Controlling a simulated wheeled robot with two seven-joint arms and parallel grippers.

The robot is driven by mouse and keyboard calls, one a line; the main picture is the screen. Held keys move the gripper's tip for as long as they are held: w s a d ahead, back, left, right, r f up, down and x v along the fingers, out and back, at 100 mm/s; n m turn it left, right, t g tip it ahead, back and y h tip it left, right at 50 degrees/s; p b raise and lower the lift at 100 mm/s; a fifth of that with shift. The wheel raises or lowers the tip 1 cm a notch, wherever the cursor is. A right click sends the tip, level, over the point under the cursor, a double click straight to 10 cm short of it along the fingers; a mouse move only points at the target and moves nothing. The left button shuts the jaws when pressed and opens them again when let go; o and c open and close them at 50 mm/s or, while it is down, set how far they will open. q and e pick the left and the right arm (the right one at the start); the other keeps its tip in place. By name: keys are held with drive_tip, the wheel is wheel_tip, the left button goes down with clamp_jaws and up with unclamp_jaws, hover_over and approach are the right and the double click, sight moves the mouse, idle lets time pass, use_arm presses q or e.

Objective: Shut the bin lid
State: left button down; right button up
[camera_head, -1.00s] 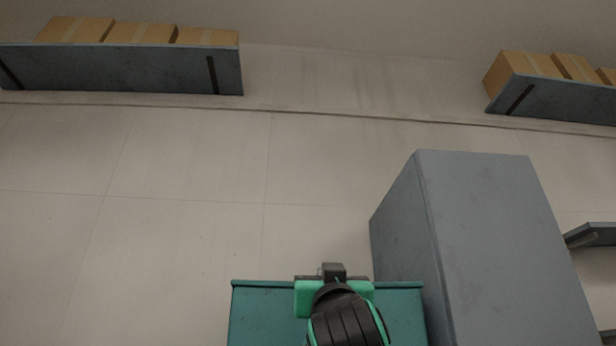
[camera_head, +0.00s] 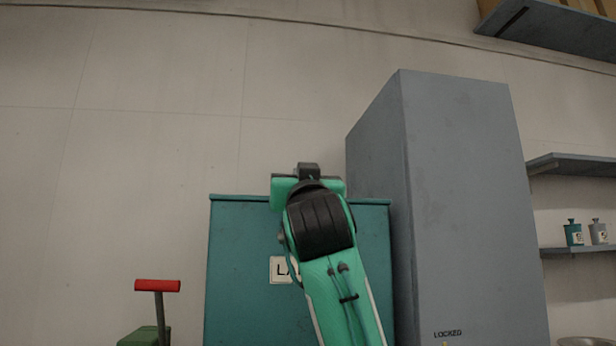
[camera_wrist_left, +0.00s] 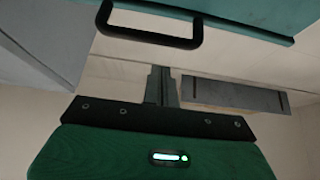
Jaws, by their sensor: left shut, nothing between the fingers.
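A teal panel (camera_head: 240,235), which looks like the raised bin lid, stands upright with a partly covered white label (camera_head: 279,269). My left arm lies in front of it. My left gripper (camera_head: 308,170) is at its top edge; the fingers are hard to make out there. In the left wrist view, the shut, empty fingers (camera_wrist_left: 162,75) point away from the camera. A teal surface (camera_wrist_left: 255,22) with a black handle (camera_wrist_left: 150,38) lies across the top of that view, apart from the fingers in the picture. The bin body is not clearly seen. My right gripper is out of view.
A tall grey cabinet (camera_head: 465,200) marked LOCKED stands close at the panel's right. A red-handled green object (camera_head: 157,286) is at lower left. Wall shelves (camera_head: 580,163) with small jars (camera_head: 574,232) are at right. The wall at left is bare.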

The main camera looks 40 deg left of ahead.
use_arm(q)
drive_tip(key=r+v, duration=0.1)
drive_tip(key=v, duration=0.8)
drive_tip(key=shift+s+d, duration=0.45)
drive_tip(key=shift+d, duration=0.1)
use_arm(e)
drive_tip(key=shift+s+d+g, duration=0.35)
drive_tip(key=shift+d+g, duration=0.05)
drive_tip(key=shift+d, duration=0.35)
use_arm(q)
drive_tip(key=shift+f, duration=0.2)
